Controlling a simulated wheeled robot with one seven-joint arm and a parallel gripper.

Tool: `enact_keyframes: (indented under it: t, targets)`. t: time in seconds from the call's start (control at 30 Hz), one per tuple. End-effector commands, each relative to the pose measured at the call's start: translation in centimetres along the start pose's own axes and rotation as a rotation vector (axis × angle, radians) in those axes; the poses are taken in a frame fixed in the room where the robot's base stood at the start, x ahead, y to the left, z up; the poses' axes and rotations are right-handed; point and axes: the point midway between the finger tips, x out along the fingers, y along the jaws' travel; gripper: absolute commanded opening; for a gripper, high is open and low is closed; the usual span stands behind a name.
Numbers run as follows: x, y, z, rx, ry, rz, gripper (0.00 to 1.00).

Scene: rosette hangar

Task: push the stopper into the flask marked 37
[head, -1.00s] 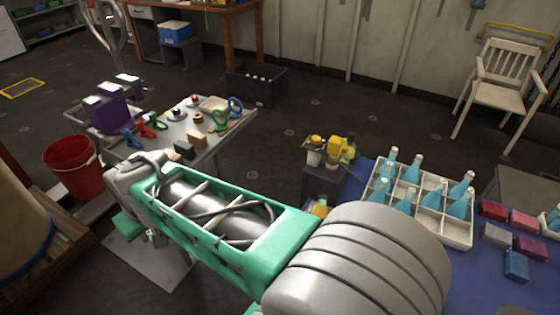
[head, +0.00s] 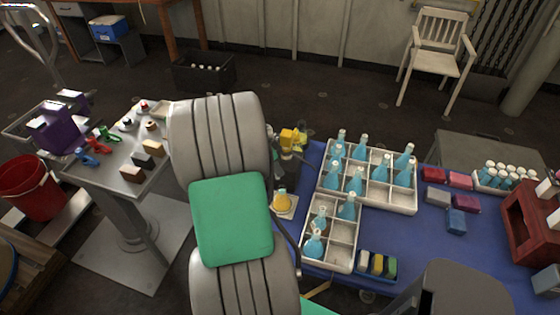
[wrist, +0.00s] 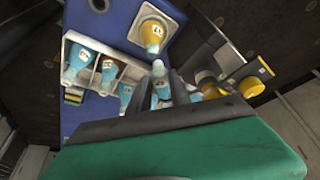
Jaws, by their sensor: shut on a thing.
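In the wrist view my gripper (wrist: 158,76) shows dark fingers, shut on a small pale thing (wrist: 158,68) between the tips, which looks like the stopper. Blue flasks show close around and beyond the fingers; I cannot tell whether the pale thing touches one. A yellow flask (wrist: 152,32) with a white label stands on a pale square pad on the blue surface; in the head view it is a yellow flask (head: 282,201) right beside my arm. The label numbers are too small to read, so I cannot tell which flask is 37. My gripper is not visible in the head view.
A white compartment rack (head: 370,199) holds several blue flasks on the blue table (head: 425,225). Coloured blocks (head: 457,222) lie to its right, near a red crate (head: 535,225). Yellow machinery (head: 290,138) stands behind my arm. A grey table (head: 125,185) with tools is at left.

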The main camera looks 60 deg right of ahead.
Motion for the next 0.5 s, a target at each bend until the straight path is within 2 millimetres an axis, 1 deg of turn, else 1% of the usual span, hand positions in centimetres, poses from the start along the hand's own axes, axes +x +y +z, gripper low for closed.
enact_keyframes:
  t: [0.03, 0.13, 0.27, 0.5]
  targets:
    - [0.3, 0.5, -0.8, 0.035, -0.001, 0.016, 0.00]
    - [0.8, 0.9, -1.4, 0.068, 0.000, 0.028, 0.00]
    - [1.5, 0.8, -1.1, 0.068, 0.000, 0.028, 0.00]
    - [3.5, 0.8, -0.2, 0.066, 0.000, 0.026, 0.00]
